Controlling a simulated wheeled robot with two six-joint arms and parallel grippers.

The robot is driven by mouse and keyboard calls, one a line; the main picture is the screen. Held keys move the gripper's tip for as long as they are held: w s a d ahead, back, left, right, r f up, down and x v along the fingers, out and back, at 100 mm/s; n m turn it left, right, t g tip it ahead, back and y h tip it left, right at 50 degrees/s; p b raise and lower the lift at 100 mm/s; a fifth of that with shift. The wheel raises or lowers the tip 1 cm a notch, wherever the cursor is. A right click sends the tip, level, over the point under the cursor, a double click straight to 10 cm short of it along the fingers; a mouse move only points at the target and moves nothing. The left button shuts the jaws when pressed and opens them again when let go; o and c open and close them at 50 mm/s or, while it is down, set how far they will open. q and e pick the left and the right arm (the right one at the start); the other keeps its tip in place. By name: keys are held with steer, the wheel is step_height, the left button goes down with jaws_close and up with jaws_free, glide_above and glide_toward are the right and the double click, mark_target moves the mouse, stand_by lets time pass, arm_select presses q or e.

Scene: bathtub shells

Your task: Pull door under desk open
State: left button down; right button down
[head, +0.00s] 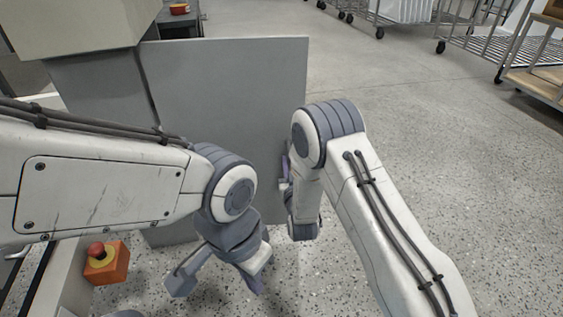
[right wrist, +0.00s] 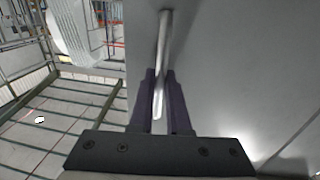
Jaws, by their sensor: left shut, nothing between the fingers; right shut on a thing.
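The door (head: 225,90) is a flat grey panel in the head view. It stands out at an angle from the desk (head: 75,25) at upper left. In the right wrist view the door (right wrist: 225,60) fills the middle and right, with a slim metal handle (right wrist: 165,35) on its face. My right gripper (right wrist: 160,85) is shut on the handle, one dark finger on each side. In the head view my right gripper (head: 286,168) is mostly hidden behind its own arm, at the door's right edge. My left gripper (head: 252,280) is shut and empty, low in front of the door.
Wheeled racks (head: 405,10) and a cart with wooden shelves (head: 540,80) stand far back right. The speckled floor to the right of the door is clear.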

steer(key=shift+s+a, duration=0.15)
steer(key=shift+s, duration=0.15)
steer(key=c, duration=1.2)
jaws_free()
steer(key=shift+o, duration=0.2)
steer(key=s+d+p, duration=0.1)
steer(key=s+p, duration=0.2)
steer(key=s, duration=0.7)
steer(key=shift+s+d, duration=0.15)
steer(key=shift+d, duration=0.2)
